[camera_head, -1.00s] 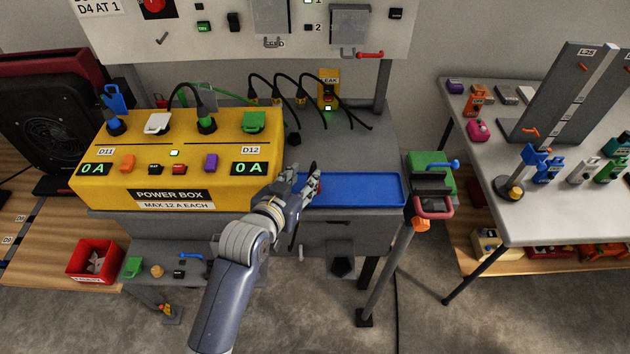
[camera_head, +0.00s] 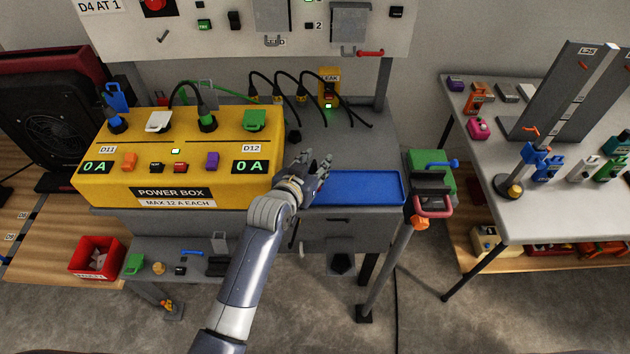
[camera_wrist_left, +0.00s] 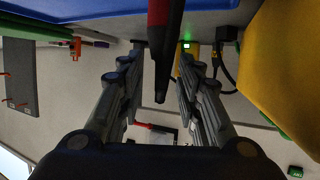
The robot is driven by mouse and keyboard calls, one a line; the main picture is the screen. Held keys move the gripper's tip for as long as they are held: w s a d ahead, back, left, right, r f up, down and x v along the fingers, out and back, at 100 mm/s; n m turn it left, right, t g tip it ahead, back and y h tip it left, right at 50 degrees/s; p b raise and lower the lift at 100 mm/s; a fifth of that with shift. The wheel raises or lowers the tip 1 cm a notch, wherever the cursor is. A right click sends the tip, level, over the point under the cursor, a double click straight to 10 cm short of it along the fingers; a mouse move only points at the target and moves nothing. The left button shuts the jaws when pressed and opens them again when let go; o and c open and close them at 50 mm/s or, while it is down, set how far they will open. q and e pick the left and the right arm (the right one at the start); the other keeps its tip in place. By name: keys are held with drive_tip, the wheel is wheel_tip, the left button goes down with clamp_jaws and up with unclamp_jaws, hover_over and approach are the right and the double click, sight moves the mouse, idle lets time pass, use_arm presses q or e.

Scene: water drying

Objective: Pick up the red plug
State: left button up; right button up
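My left gripper (camera_head: 321,167) is over the left end of the blue tray (camera_head: 365,201), beside the yellow power box (camera_head: 180,150). In the left wrist view the gripper (camera_wrist_left: 160,62) is open, with a finger on each side of the red plug (camera_wrist_left: 159,12). The plug's red body is at the top of that view, and its black tapered end (camera_wrist_left: 165,60) points down between the fingers. Gaps show on both sides of it. The gripper hides the plug in the head view. My right gripper is not in view.
A grey table (camera_head: 565,215) with several coloured items stands at the right. The right part of the tray is clear.

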use_arm(q)
clamp_jaws()
